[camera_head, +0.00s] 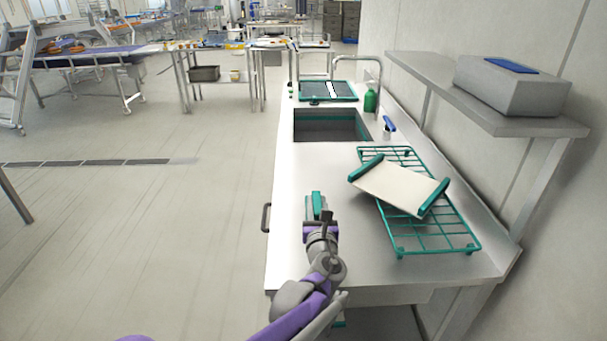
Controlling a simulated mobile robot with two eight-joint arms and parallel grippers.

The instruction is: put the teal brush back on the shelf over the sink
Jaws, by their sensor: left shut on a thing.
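My left gripper (319,217) is over the near left part of the steel counter (360,245). It is shut on a teal thing, which looks like the teal brush (317,201); the jaws and wrist hide part of it. The shelf (433,72) is fixed to the wall at the right, above the counter. The sink (331,125) is sunk into the counter farther back, beyond my gripper. My right gripper is not in view.
A grey box (512,90) with a blue top piece stands on the shelf's near end. A teal wire rack (440,238) bears a white board with teal ends (398,187). A green bottle (370,101) and a blue-handled item (389,123) stand beside the sink.

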